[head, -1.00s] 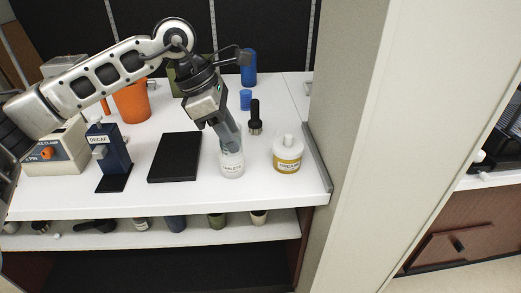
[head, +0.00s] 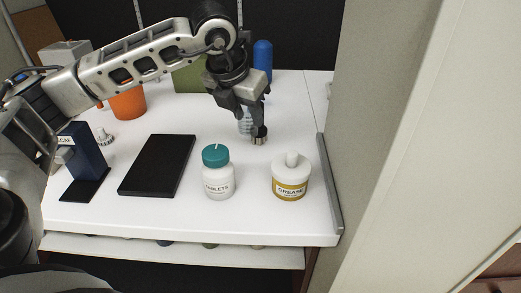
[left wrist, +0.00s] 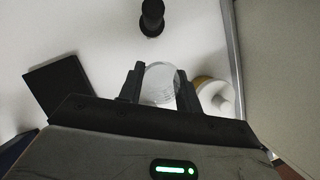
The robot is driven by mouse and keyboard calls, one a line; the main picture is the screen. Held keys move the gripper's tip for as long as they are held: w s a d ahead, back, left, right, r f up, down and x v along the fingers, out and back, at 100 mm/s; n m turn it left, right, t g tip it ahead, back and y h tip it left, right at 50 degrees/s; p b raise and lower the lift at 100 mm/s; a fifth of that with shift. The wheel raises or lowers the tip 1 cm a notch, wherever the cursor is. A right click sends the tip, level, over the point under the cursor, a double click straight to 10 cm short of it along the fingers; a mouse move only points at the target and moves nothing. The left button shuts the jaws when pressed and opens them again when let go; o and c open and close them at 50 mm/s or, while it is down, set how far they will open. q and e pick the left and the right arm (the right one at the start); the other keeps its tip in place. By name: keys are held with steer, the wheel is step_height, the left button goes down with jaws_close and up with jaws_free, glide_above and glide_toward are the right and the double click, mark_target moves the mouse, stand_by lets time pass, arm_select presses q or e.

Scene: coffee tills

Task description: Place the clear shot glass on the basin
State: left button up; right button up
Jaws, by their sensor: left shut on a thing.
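My left gripper (head: 254,108) is above the rear right part of the white counter. It is shut on a clear shot glass (head: 245,124), which looks faint and ribbed in the head view. In the left wrist view the clear round glass (left wrist: 160,82) sits between the two dark fingers (left wrist: 158,88). In the head view the glass is partly hidden by the gripper and appears close to a black-handled tool (head: 259,136). No basin can be made out in these frames. My right gripper is not in view.
A teal-capped tablets bottle (head: 218,174) and a grease jar (head: 290,178) stand at the counter's front right. A black pad (head: 157,165) lies left of them. An orange cup (head: 127,103) and a blue bottle (head: 262,60) are behind. A wall panel (head: 370,150) closes the right side.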

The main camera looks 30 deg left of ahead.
mark_target(246, 125)
arm_select(q)
steer(key=f, duration=0.3)
steer(key=shift+s, duration=0.2)
steer(key=shift+f, duration=2.25)
steer(key=shift+f+b, duration=0.15)
steer(key=shift+b, duration=0.25)
steer(key=o, duration=1.1)
steer(key=shift+c, duration=0.2)
